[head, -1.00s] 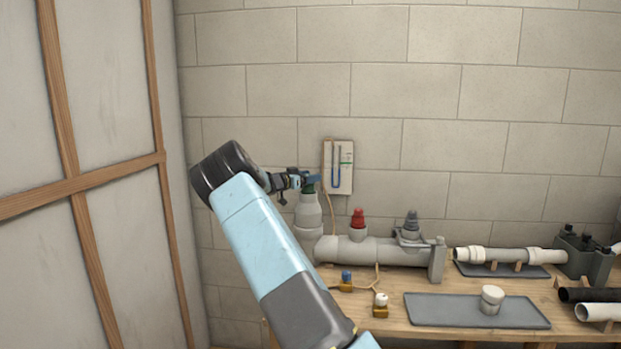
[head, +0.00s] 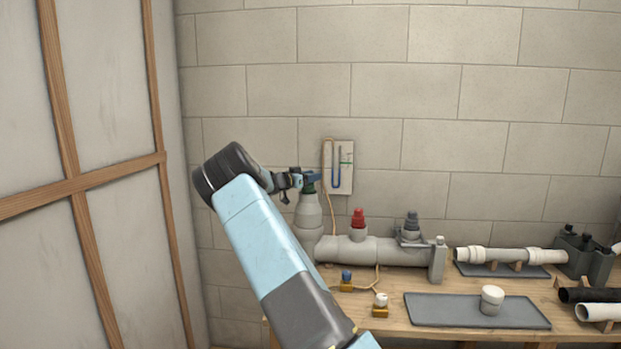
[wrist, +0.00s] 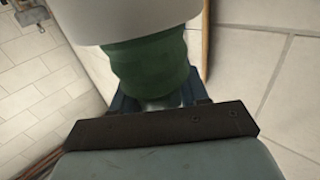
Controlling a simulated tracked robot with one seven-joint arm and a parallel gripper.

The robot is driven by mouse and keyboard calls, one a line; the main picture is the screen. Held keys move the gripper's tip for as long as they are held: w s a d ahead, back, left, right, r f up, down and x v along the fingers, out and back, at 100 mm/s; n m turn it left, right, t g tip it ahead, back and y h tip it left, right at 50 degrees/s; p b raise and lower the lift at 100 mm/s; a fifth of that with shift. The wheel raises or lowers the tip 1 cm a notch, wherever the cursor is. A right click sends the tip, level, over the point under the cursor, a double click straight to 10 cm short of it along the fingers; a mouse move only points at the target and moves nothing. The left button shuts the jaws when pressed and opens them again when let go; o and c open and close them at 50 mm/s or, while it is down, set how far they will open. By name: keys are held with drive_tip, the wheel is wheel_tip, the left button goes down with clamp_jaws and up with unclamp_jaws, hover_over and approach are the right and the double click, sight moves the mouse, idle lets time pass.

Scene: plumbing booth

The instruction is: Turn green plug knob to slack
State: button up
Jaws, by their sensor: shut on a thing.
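The green plug knob (wrist: 150,68) fills the middle of the wrist view, just below a pale pipe end (wrist: 135,18). In the head view only a little of the green plug (head: 309,188) shows, at the top of the grey upright pipe (head: 308,211) at the left end of the pipe run. My gripper (head: 309,178) is at the top of that pipe, shut on the green plug knob. Its blue fingers show on both sides of the knob in the wrist view. The knob's turn angle cannot be read.
A gauge board (head: 339,166) hangs on the wall just right of my gripper. A red plug (head: 358,218) and a grey plug (head: 411,225) stand on the horizontal pipe (head: 370,250). A grey tray (head: 430,311) holds a white cap (head: 491,300). A wood-framed partition (head: 100,180) stands at left.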

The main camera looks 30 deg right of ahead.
drive_tip(key=shift+n+t, duration=0.4)
drive_tip(key=shift+t, duration=0.2)
drive_tip(key=shift+w+a+n+t+y, duration=0.15)
drive_tip(key=shift+n+t+y, duration=0.3)
drive_tip(key=shift+n+t, duration=0.45)
drive_tip(key=shift+w+d+n+t+y, duration=0.15)
drive_tip(key=shift+n+t+y, duration=0.35)
drive_tip(key=shift+t, duration=0.7)
drive_tip(key=shift+c, duration=0.4)
drive_tip(key=shift+a, duration=0.1)
drive_tip(key=o, duration=1)
drive_tip(key=shift+o, duration=0.2)
drive_tip(key=v, duration=1.3)
drive_tip(key=shift+s+a, duration=0.15)
drive_tip(key=shift+a, duration=0.25)
drive_tip(key=shift+f, duration=0.1)
